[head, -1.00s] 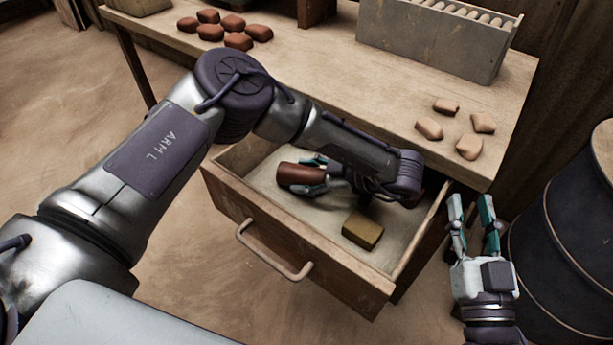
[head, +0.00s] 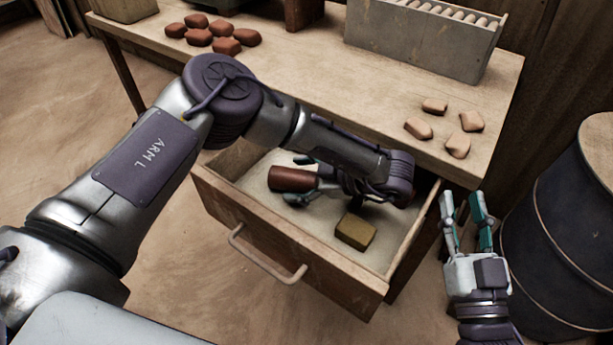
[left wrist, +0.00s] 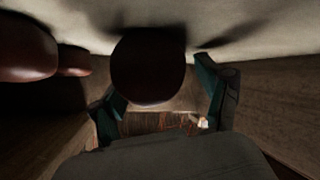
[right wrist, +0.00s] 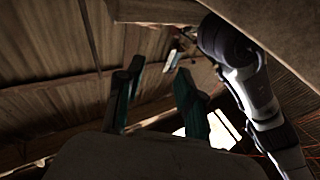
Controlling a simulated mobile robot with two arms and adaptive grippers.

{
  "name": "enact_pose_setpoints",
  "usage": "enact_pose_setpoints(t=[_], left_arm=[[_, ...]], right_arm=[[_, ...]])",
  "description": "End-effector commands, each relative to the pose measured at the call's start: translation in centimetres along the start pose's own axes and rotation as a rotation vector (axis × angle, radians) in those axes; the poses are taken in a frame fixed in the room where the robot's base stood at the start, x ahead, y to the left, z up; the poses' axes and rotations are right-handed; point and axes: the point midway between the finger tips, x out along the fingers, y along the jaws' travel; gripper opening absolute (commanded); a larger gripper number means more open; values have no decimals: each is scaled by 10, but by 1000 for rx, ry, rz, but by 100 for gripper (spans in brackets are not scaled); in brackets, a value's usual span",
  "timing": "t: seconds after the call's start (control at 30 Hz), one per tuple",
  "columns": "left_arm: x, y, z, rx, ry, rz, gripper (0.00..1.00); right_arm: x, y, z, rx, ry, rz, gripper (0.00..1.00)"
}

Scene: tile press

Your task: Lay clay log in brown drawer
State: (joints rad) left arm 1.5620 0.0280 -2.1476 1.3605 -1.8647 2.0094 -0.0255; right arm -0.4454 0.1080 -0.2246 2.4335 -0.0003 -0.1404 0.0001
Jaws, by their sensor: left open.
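The clay log (head: 291,179), dark reddish brown, lies in the open brown drawer (head: 325,272), towards its left back part. My left gripper (head: 301,179) is inside the drawer, open, with one finger on each side of the log's near end. In the left wrist view the log (left wrist: 148,68) shows as a dark round end between the spread fingers; I cannot tell whether either finger touches it. My right gripper (head: 462,203) is open and empty, to the right of the drawer; its fingers also show apart in the right wrist view (right wrist: 155,85).
A yellowish-brown block (head: 356,231) lies in the drawer near its front. Reddish rounded shapes (left wrist: 27,45) show beside the log in the left wrist view. The table (head: 320,85) above bears clay lumps and a grey rack (head: 415,42). A dark barrel (head: 560,240) stands right.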

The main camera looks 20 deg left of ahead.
Motion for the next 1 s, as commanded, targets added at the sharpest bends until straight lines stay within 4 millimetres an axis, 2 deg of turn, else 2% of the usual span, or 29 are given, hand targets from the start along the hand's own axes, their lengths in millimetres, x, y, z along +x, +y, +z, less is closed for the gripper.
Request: enact_pose_setpoints(t=[0.3,0.5,0.67,1.0], left_arm=[[-46,2,-2,0,-1,4,77],[-70,1,-2,-1,0,3,77],[-76,1,-1,-1,0,1,77],[-76,1,-1,0,0,0,77]], right_arm=[[-11,7,44,-6,-280,15,37],[-22,10,66,-9,-415,23,37],[-26,11,72,-9,-452,26,37],[-26,11,72,-9,-452,26,37]])
